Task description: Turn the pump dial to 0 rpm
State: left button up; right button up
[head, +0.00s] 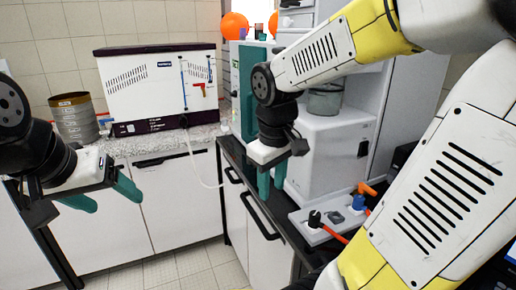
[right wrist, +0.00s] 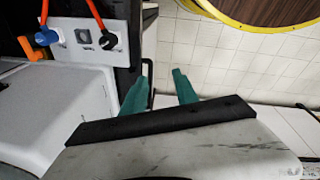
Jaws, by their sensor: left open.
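A small grey panel (head: 332,221) lies on the black counter at the right in the head view, with a square grey knob (head: 335,217) between a black fitting and a blue fitting. The right wrist view shows this panel at the upper left, with the grey knob (right wrist: 83,36) on it. I cannot tell whether this knob is the pump dial, and no rpm marking is readable. My right gripper (head: 272,184) is open and empty, left of the panel and apart from it. Its teal fingers (right wrist: 160,86) also show spread. My left gripper (head: 104,196) is open and empty in front of the white cabinets.
A white box with a dark lid (head: 157,88) and a stack of sieves (head: 75,118) stand on the speckled counter (head: 160,143). A white machine (head: 325,150) stands behind the panel. Orange tubes rise from the panel. Tiled floor (head: 195,265) is clear between the cabinets.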

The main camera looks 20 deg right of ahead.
jog(key=w+d+f+n+g+h, duration=0.3)
jog(key=w+d+f+n+h, duration=0.2)
jog(key=w+n+h, duration=0.4)
jog(key=w+a+r+n+t+h, duration=0.2)
jog(key=w+n+h, duration=0.15)
jog(key=w, duration=0.25)
jog(key=w+a+r+n+t+h, duration=0.1)
jog(key=w+n+t+h, duration=0.1)
jog(key=w+h, duration=0.3)
jog(key=w+d, duration=0.1)
jog(key=d, duration=0.6)
jog(key=shift+w, duration=0.2)
grip_shut()
